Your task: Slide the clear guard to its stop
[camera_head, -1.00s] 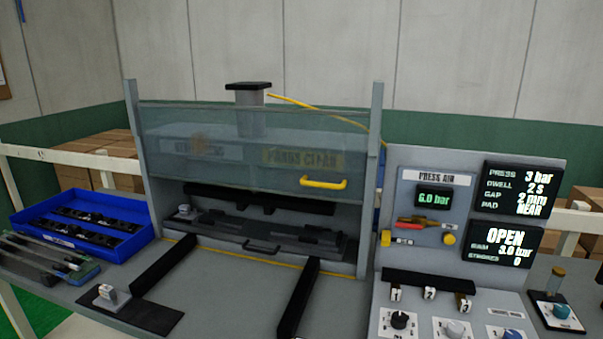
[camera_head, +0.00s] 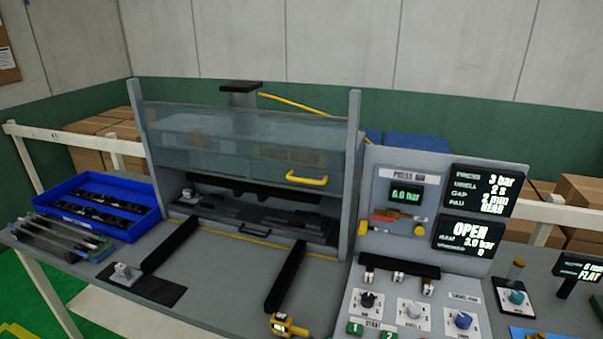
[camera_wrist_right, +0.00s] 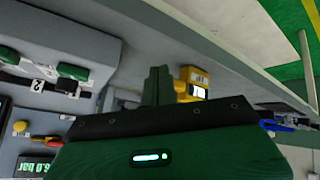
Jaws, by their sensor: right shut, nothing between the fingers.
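The clear guard (camera_head: 240,138) is a see-through bluish panel between the two grey posts of the press, raised, with an open gap below it. Its yellow handle (camera_head: 307,180) sits near its lower right edge. The dark fixture (camera_head: 265,213) shows in the gap under the guard. My right gripper (camera_wrist_right: 157,76) shows only in the right wrist view; its fingers are together and empty, apart from the guard, which is out of that view. My left gripper is in neither view.
A control panel with dials and displays (camera_head: 415,215) stands right of the press. A yellow hand gauge (camera_head: 290,326) lies at the front edge and shows behind my right fingers (camera_wrist_right: 196,83). A blue tray (camera_head: 75,192) is at left. Two dark rails (camera_head: 285,275) run forward from the press.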

